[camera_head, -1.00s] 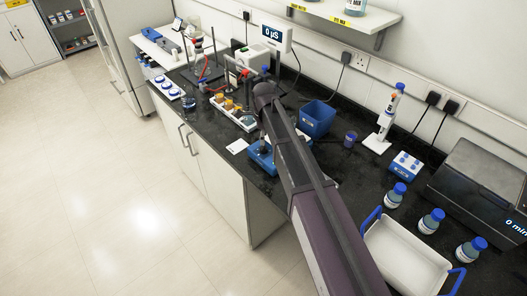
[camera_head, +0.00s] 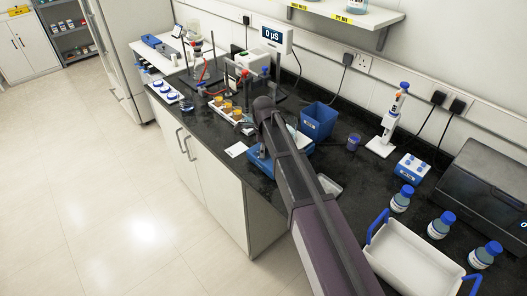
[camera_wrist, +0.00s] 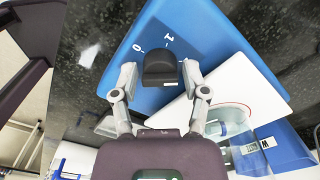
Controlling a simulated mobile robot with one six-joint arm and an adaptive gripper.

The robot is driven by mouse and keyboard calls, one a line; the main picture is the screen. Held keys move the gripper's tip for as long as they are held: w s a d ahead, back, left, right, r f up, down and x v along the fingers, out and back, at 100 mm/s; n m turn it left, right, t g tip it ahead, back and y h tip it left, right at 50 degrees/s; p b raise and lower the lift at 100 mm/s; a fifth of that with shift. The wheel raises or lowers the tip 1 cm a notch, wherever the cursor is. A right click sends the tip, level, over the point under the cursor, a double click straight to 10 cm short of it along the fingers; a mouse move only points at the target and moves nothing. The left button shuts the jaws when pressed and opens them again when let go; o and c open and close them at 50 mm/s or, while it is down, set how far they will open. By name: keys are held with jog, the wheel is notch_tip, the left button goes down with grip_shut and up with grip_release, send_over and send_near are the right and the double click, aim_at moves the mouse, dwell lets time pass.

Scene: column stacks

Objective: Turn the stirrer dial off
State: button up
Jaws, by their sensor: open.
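The stirrer (camera_wrist: 200,30) is a blue box with a white top plate (camera_wrist: 240,95) in the wrist view. Its black dial (camera_wrist: 160,67) sits on the blue face beside the white marks "1" and "0". My gripper (camera_wrist: 159,78) is open, with one finger on each side of the dial. I cannot tell whether the fingers touch it. In the head view the stirrer (camera_head: 256,163) is mostly hidden behind my arm, and my gripper is hidden there.
A blue bin (camera_head: 318,121) stands behind the stirrer. A rack with amber-topped vials (camera_head: 227,108) stands to the left. A white tray with blue handles (camera_head: 415,262) and several blue-capped bottles (camera_head: 441,224) stand at right. A white card (camera_head: 236,149) lies near the bench edge.

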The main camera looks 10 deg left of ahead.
jog(key=shift+c, duration=0.2)
grip_shut()
